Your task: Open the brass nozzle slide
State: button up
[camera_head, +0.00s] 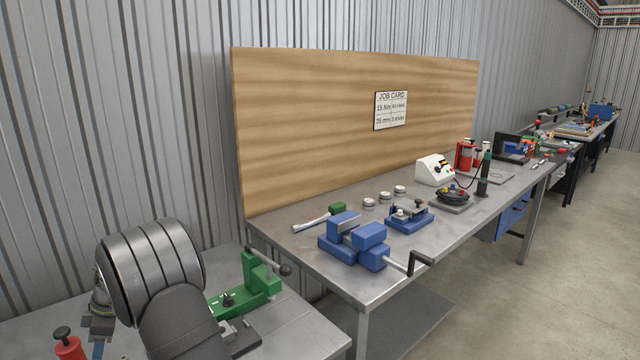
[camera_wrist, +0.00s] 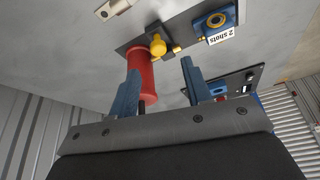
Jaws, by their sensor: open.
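In the wrist view a brass fitting (camera_wrist: 157,45) with a small round brass knob beside it sits on a dark grey plate (camera_wrist: 135,44). I cannot tell which brass part is the slide. A red cylinder (camera_wrist: 142,68) stands next to the fitting. My gripper (camera_wrist: 161,66) is open, with two blue fingers spread apart. The left finger overlaps the red cylinder in the picture; I cannot tell whether they touch. The right finger is clear of the brass.
A blue block with a brass ring and a "2 shots" label (camera_wrist: 220,35) stands right of the brass fitting. A green fixture (camera_head: 245,288) stands on the near bench. The farther bench holds a blue vise (camera_head: 352,240) and several other tools. A wooden board (camera_head: 330,130) stands behind.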

grip_shut()
jog(key=s+r+m+t, duration=0.1)
jog(key=s+m+t, duration=0.25)
jog(key=m, duration=0.55)
jog(key=s+r+m+t, duration=0.1)
jog(key=s+m+t, duration=0.1)
jog(key=m+t, duration=0.5)
jog(key=shift+w+a+f+m+g, duration=0.3)
jog(key=shift+w+a+f, duration=0.45)
jog(key=shift+f, duration=0.55)
jog(key=shift+w+a+f+m+g, duration=0.2)
jog(key=shift+w+a+f+m, duration=0.25)
jog(key=shift+w+f, duration=0.7)
jog(key=shift+w+a+f+m+g, duration=0.25)
jog(key=shift+w+a+f, duration=0.45)
jog(key=shift+f, duration=0.8)
